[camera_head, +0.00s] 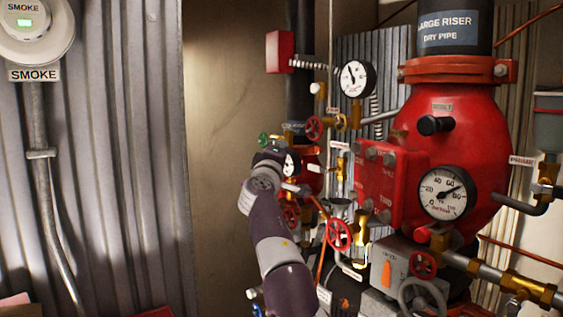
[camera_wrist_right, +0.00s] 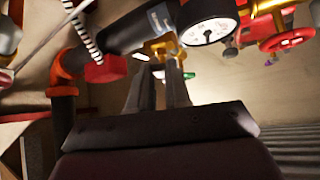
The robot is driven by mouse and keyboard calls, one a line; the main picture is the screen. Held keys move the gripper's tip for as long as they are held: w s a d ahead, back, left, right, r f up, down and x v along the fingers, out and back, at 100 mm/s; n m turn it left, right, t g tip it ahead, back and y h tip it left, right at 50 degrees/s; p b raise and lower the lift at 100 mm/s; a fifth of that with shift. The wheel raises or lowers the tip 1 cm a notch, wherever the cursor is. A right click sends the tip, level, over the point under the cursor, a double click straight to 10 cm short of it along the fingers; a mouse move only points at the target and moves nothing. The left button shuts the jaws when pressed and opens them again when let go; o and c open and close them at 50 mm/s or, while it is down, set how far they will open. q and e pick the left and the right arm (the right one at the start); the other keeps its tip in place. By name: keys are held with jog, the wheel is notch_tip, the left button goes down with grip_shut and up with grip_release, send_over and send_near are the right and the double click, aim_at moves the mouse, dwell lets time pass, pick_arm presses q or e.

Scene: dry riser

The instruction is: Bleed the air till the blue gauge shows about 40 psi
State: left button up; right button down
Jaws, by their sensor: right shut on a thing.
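My right gripper (camera_wrist_right: 162,75) is shut at a small green handle (camera_wrist_right: 189,75), which shows beside the fingers. A brass fitting (camera_wrist_right: 160,47) lies just beyond the fingertips. In the head view my right wrist covers the fingers, and a green handle (camera_head: 263,140) shows just above it. A small white-faced gauge (camera_head: 291,164) is partly hidden beside the wrist. The right wrist view shows a gauge (camera_wrist_right: 208,31) near the fingers, its top cut off and its numbers too small to read. I cannot tell whether it is the blue gauge. My left gripper is out of view.
A large red riser body (camera_head: 460,125) stands right, with a gauge (camera_head: 442,193) whose needle points up and right. Another gauge (camera_head: 356,79) is above. Red handwheels (camera_head: 338,234) and brass pipes crowd the space. A corrugated wall (camera_head: 120,150) is left.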

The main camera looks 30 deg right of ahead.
jog(key=shift+a+r+m+t+h, duration=0.1)
jog(key=shift+m+t+h, duration=0.2)
jog(key=shift+m+h, duration=0.4)
jog(key=c, duration=1.2)
grip_release()
jog(key=shift+w, duration=0.1)
jog(key=shift+o, duration=0.6)
jog(key=shift+w+f, duration=0.4)
jog(key=shift+w, duration=0.05)
pick_arm(q)
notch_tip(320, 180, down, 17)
jog(key=b, duration=1.6)
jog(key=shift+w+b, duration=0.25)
jog(key=shift+b, duration=0.15)
pick_arm(e)
jog(key=v, duration=1.2)
jog(key=shift+s+a, duration=0.25)
jog(key=shift+s, duration=0.05)
